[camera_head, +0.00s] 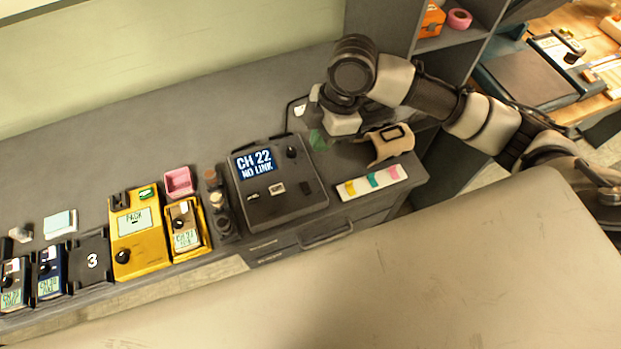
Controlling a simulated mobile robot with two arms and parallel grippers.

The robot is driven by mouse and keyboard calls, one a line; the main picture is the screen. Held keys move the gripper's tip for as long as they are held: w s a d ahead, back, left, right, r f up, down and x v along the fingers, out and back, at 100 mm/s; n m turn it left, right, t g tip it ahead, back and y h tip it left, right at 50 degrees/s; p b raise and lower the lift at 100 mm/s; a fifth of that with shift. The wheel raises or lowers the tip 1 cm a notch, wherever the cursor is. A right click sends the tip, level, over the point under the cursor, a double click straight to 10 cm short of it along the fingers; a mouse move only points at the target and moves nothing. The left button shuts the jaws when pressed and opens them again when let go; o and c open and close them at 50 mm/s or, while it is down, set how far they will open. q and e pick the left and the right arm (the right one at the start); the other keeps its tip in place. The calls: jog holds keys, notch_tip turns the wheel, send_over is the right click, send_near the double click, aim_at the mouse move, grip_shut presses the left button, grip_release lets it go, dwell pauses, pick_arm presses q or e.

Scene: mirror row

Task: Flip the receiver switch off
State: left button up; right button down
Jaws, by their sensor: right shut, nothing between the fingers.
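The receiver (281,209) is a dark grey box on the grey counter, with a lit screen (254,162) reading "CH 22 NO LINK". A round black knob (291,153) sits right of the screen. Small controls and a pale label (277,188) lie below it; which one is the switch, and its position, are too small to tell. My right gripper (334,124) is shut and empty, pointing down just beyond the receiver's right back corner. It looks apart from the receiver. My left gripper is not in view.
Left of the receiver are small round items (219,199), a yellow pack unit (137,235), a smaller yellow handset (186,228) and a pink tray (178,182). A colored-tab strip (371,182) and a beige holder (389,145) lie right. The counter behind the receiver is clear.

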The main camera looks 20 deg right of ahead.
aim_at(307, 190)
jog(key=shift+d+r, duration=0.1)
jog(key=shift+d, duration=0.05)
jog(key=x, duration=0.4)
jog(key=p+x, duration=0.1)
jog(key=x, duration=0.3)
jog(key=d+p+x, duration=0.1)
jog(key=x, duration=0.4)
jog(key=shift+s, duration=0.15)
jog(key=shift+f, duration=0.6)
